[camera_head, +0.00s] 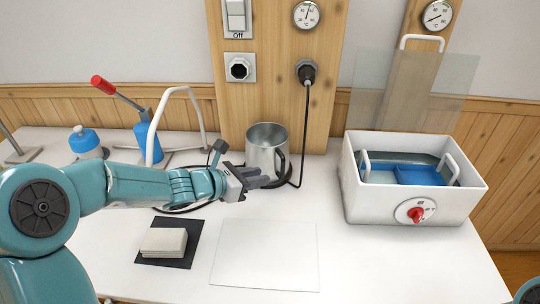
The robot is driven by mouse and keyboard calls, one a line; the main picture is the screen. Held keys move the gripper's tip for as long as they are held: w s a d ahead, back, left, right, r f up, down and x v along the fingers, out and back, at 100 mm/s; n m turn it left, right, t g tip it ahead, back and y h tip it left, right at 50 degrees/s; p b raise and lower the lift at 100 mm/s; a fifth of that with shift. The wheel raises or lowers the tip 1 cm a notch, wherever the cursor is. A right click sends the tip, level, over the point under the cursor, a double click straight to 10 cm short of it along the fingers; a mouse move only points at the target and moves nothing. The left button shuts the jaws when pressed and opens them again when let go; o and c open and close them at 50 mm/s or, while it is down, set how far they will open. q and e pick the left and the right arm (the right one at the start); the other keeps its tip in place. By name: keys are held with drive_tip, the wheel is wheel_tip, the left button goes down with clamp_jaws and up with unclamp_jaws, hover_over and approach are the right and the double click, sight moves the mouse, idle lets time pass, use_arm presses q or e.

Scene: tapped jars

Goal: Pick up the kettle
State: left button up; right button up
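The kettle (262,153) is a silver metal jug, upright and open at the top. It stands at the back of the white table, with a black handle (282,163) on its right front side. My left gripper (272,181) reaches in from the left, low in front of the kettle, and its fingers point right, just below the handle. It overlaps the kettle's lower part in the picture. I cannot tell whether the fingers touch the handle or how far apart they are. My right gripper is out of view.
A black cord runs from a wall plug (306,72) down behind the kettle. A white bath (415,205) with a red knob stands at right. A white sheet (265,255) and a dark mat (185,258) lie in front.

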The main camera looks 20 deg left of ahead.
sight(282, 175)
use_arm(q)
drive_tip(key=x, duration=0.3)
drive_tip(key=shift+w+d+f, duration=0.1)
drive_tip(key=shift+w+f, duration=0.15)
drive_tip(key=shift+f, duration=0.05)
drive_tip(key=shift+w+d+f, duration=0.15)
drive_tip(key=shift+w+d, duration=0.2)
drive_tip(key=shift+w, duration=0.05)
drive_tip(key=x, duration=0.5)
drive_tip(key=shift+w, duration=0.15)
drive_tip(key=shift+a, duration=0.1)
clamp_jaws()
idle(0.3)
drive_tip(key=shift+w, duration=0.1)
